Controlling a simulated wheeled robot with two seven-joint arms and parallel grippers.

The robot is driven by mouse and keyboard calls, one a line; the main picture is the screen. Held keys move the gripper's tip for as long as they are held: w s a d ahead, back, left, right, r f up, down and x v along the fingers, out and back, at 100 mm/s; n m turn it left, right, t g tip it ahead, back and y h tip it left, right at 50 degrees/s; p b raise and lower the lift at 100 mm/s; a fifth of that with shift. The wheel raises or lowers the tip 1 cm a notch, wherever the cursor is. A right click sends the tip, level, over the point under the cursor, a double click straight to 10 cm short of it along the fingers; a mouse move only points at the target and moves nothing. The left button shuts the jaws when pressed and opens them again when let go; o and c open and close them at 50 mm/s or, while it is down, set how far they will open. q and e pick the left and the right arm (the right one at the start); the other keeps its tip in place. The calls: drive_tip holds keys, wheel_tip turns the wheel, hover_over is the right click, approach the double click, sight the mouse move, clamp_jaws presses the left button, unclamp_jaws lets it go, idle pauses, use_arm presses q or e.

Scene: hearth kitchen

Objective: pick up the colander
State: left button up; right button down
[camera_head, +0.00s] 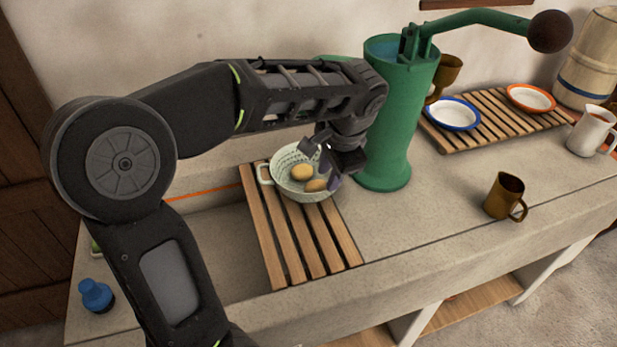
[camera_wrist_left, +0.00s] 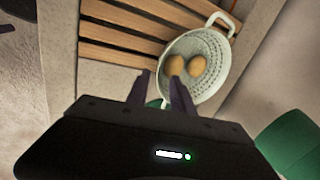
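The colander (camera_head: 297,191) is pale and round, with perforated walls and side handles. It stands on the wooden slatted rack and holds two yellowish-brown round items. It also shows in the left wrist view (camera_wrist_left: 213,42), with one handle at the upper right. My left gripper (camera_head: 324,163) is over the colander's right side in the head view. In the left wrist view its two fingers (camera_wrist_left: 161,88) are apart, with nothing seen held between them, near the colander's rim. Whether a finger touches the rim I cannot tell. My right gripper is not in view.
The slatted rack (camera_head: 283,237) lies across the stone counter beside a basin. A tall green pump (camera_head: 391,130) stands close to the right of the colander. A brown mug (camera_head: 504,196) and a second rack with plates (camera_head: 452,113) are further right. A blue-topped item (camera_head: 96,295) is at left.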

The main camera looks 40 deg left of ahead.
sight(324, 191)
use_arm(q)
drive_tip(key=shift+x, duration=1.35)
drive_tip(key=shift+p+x, duration=0.3)
drive_tip(key=shift+x, duration=2.35)
drive_tip(key=shift+d, duration=0.1)
clamp_jaws()
drive_tip(key=shift+r, duration=0.1)
